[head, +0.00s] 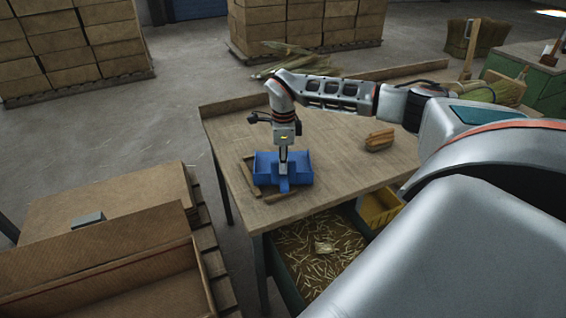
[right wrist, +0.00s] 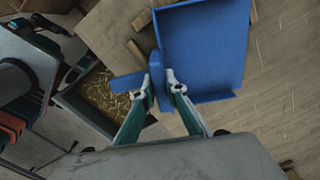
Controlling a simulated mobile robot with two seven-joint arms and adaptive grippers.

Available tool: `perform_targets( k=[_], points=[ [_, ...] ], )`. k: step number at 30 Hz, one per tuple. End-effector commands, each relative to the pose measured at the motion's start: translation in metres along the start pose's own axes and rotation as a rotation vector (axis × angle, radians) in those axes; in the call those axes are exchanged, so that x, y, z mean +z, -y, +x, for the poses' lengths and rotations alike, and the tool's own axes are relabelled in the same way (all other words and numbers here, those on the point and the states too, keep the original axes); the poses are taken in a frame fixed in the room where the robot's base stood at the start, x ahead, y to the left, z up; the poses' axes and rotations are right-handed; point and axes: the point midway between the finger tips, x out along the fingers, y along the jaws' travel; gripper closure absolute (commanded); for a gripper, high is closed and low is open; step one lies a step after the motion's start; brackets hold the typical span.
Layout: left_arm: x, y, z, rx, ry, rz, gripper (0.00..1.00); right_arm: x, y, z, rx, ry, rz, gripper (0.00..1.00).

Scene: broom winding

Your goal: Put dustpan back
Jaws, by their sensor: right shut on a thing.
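The blue dustpan (head: 298,170) is on the wooden table near its left front corner, within a frame of short wooden strips (head: 251,180). My right gripper (head: 283,160) points down over it and is shut on its handle side. In the right wrist view, the fingers (right wrist: 162,82) close on a blue upright part of the dustpan (right wrist: 203,45), beside its open pan. Whether the pan rests fully on the table cannot be told. My left gripper is not in view.
A bin of straw (head: 322,250) and a yellow bin (head: 380,207) stand below the table's front edge. An open cardboard box (head: 110,255) is at the lower left. The table's middle is clear.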

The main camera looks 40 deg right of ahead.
Motion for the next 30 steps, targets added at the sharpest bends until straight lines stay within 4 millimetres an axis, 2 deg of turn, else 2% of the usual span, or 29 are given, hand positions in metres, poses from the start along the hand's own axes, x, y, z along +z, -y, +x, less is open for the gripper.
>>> perform_targets(
  k=[2, 3, 4, 17, 23, 30],
  points=[
    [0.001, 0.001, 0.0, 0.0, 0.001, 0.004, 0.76, 0.0, 0.0, 0.002, 0.0, 0.0, 0.0, 1.0],
    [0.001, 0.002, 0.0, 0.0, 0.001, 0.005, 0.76, 0.0, 0.0, 0.002, 0.001, 0.0, 0.0, 0.78],
    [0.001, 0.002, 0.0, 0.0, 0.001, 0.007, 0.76, 0.0, 0.0, 0.002, 0.001, 0.0, 0.0, 0.71],
    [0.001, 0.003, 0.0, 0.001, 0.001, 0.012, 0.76, 0.0, 0.0, -0.004, -0.001, 0.001, 0.0, 0.71],
    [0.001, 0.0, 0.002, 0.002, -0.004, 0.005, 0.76, 0.001, 0.001, -0.035, -0.004, 0.003, 0.0, 0.71],
    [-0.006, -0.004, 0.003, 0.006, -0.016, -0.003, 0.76, 0.0, 0.001, -0.086, -0.003, 0.002, 0.001, 0.71]
  ],
)
